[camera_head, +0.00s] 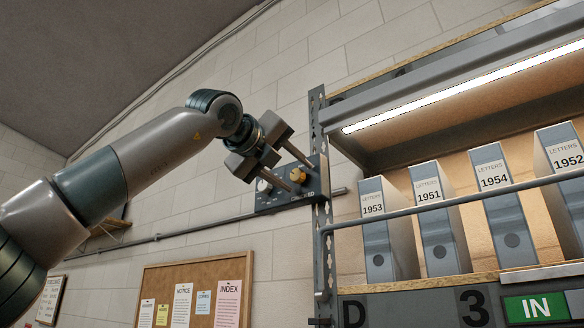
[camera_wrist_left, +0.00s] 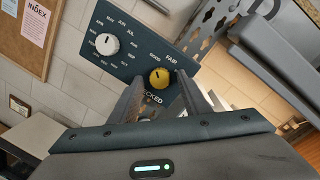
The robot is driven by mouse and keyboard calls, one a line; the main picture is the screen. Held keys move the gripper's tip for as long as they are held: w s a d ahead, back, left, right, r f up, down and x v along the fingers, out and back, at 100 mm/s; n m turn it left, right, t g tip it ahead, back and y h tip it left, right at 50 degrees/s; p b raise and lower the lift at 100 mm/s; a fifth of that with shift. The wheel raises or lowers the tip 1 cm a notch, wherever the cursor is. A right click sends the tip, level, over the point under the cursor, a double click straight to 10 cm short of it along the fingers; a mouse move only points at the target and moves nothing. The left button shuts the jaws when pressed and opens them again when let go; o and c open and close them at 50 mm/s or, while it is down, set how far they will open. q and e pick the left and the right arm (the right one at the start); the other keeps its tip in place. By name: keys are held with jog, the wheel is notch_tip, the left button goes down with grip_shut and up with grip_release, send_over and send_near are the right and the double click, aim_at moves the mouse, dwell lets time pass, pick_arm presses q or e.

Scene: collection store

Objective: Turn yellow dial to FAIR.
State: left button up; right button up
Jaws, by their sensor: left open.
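The yellow dial (camera_head: 298,175) is on a dark panel (camera_head: 268,204) fixed beside the shelf post. In the left wrist view the yellow dial (camera_wrist_left: 160,78) shows between and just beyond my fingertips, with a dark mark near its upper edge. The words GOOD and FAIR (camera_wrist_left: 171,58) are above it; a word ending in "CKED" below is partly hidden by a finger. I cannot tell exactly which word the mark meets. My left gripper (camera_head: 299,178) is open, its fingers on either side of the dial; contact cannot be told. My right gripper is not in view.
A white dial (camera_wrist_left: 107,44) with month labels sits on the same panel, left of the yellow one. The metal shelf post (camera_head: 322,235) stands close to its right. A rail (camera_head: 450,203) crosses the shelf of letter boxes. A cork board (camera_head: 255,268) hangs below.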

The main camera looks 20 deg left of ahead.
pick_arm(q)
jog(key=c, duration=1)
jog(key=shift+c, duration=0.2)
